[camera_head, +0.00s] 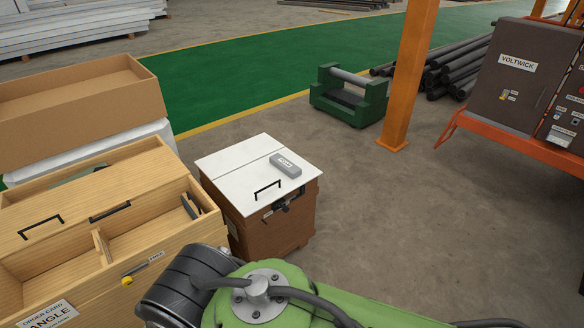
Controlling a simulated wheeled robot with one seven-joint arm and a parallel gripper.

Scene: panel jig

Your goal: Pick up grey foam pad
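A small grey block with a pale label, which looks like the grey foam pad (286,165), lies on the white top of a brown cabinet (272,232). It rests toward the right side of the white top (240,165), behind a black bar handle (267,190). Nothing touches it from above. My green arm crosses the bottom of the view, in front of the cabinet. The fingers of my gripper do not show.
A dark latch or clamp (284,206) sits on the cabinet's front. A wooden bench with open compartments (110,262) stands at left, with a cardboard box (75,100) behind. An orange post (408,75), green stand (347,98) and grey electrical cabinet (530,75) stand beyond. Floor at right is clear.

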